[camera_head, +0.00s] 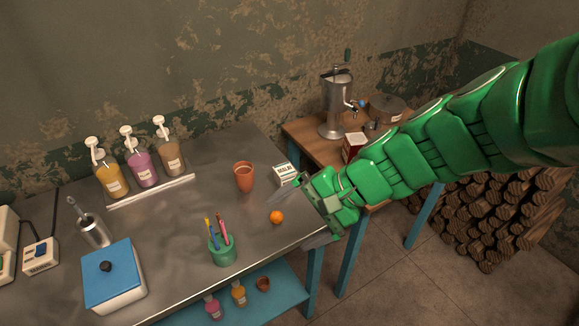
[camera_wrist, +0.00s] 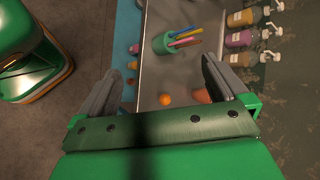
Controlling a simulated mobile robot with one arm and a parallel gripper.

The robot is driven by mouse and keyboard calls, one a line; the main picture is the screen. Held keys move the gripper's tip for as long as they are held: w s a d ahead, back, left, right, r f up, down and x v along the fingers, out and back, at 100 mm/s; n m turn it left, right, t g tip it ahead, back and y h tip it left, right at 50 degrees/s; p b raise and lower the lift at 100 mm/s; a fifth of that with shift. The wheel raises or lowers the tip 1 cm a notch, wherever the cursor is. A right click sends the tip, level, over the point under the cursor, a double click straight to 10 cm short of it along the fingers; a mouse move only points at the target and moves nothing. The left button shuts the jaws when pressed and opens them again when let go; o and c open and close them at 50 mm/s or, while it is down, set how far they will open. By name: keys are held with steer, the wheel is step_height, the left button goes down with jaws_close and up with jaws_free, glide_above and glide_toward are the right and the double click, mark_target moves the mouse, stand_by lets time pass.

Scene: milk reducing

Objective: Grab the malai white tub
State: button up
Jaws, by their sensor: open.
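The malai white tub (camera_head: 286,174) is a small white box-like container with a dark-lettered label. It stands on the metal table near its right edge in the head view, just right of the terracotta cup (camera_head: 244,177). My gripper (camera_head: 296,218) is open and empty at the table's right edge, fingers pointing left over it. Its upper finger lies just below the tub in the picture; I cannot tell whether they touch. In the wrist view my gripper (camera_wrist: 160,66) shows its two fingers spread wide. The tub cannot be made out there.
An orange ball (camera_head: 277,217) and a green pen holder (camera_head: 222,249) lie near the gripper. Several pump bottles (camera_head: 143,170) line the back. A blue-lidded box (camera_head: 114,277) stands front left. A wooden table (camera_head: 300,133) with a metal machine (camera_head: 335,105) adjoins behind right.

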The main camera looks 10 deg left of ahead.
steer(key=w+a+m+t+y, duration=0.2)
steer(key=w+a+m+y, duration=0.15)
steer(key=w+a, duration=0.4)
steer(key=m+t, duration=0.5)
steer(key=m, duration=0.8)
glide_above(285, 170)
steer(key=s+d, duration=0.2)
steer(key=s, duration=0.4)
step_height(285, 170, down, 9)
steer(key=w+f+m, duration=0.1)
steer(key=f, duration=0.2)
steer(key=w+d+f+m+t+h, duration=0.1)
steer(key=f+m, duration=0.1)
steer(key=w+d+f+m+h, duration=0.1)
steer(key=w+f, duration=0.1)
steer(key=f, duration=0.1)
steer(key=shift+d+f+m+t, duration=0.15)
steer(key=shift+f+m+t, duration=0.15)
steer(key=shift+f+m, duration=0.05)
steer(key=shift+x, duration=3.8)
steer(key=shift+s, duration=0.2)
steer(key=shift+c, duration=0.3)
steer(key=c, duration=1.2)
